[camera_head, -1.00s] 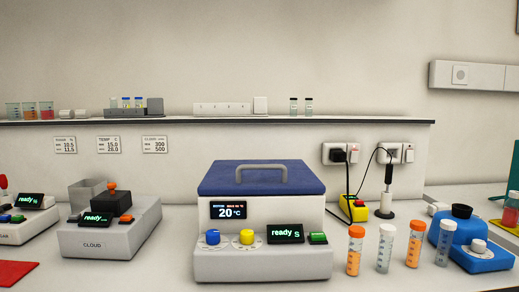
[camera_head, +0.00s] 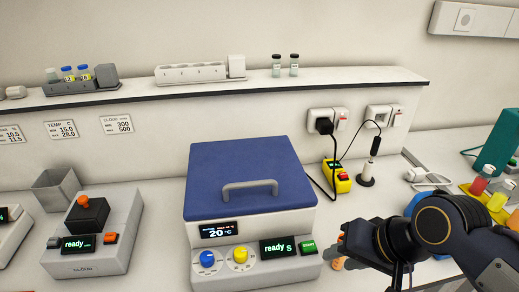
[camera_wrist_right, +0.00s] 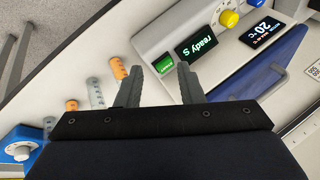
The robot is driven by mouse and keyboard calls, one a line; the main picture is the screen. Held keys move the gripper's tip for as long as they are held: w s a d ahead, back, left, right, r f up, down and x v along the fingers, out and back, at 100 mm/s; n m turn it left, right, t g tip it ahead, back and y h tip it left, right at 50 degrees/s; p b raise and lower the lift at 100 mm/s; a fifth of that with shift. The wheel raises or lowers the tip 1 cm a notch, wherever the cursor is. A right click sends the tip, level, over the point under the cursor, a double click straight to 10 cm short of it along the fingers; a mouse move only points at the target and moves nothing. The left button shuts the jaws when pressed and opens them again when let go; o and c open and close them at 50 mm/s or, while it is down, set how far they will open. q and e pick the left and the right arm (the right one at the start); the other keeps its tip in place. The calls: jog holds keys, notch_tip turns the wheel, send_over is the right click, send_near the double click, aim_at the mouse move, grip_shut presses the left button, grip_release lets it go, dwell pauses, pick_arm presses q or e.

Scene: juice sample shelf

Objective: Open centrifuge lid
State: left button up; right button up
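The centrifuge (camera_head: 258,230) is a white box with a blue lid (camera_head: 240,164), which is shut. A grey bar handle (camera_head: 250,188) stands near the lid's front edge. My right gripper (camera_head: 342,245) is to the right of the centrifuge's front corner, apart from the handle. In the right wrist view, my right gripper (camera_wrist_right: 160,78) has its two fingers spread with nothing held between them. The centrifuge's front panel (camera_wrist_right: 205,45) and part of the blue lid (camera_wrist_right: 265,75) with its handle (camera_wrist_right: 260,81) also show there. My left gripper is in neither view.
A cloud meter (camera_head: 95,240) stands left of the centrifuge. Orange-capped tubes (camera_wrist_right: 118,68) stand near my right gripper. A yellow power block (camera_head: 337,178) with black cables lies behind right. A shelf (camera_head: 350,80) runs above the bench.

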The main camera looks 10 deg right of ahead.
jog(key=w+a+r+m+g, duration=0.1)
jog(key=w+a+r+m, duration=0.3)
jog(key=w+r+m, duration=0.35)
jog(key=m+g+y, duration=0.1)
jog(key=m+g, duration=0.1)
jog(key=m, duration=0.3)
send_near(256, 182)
jog(key=x, duration=0.8)
jog(key=shift+b, duration=0.3)
grip_shut()
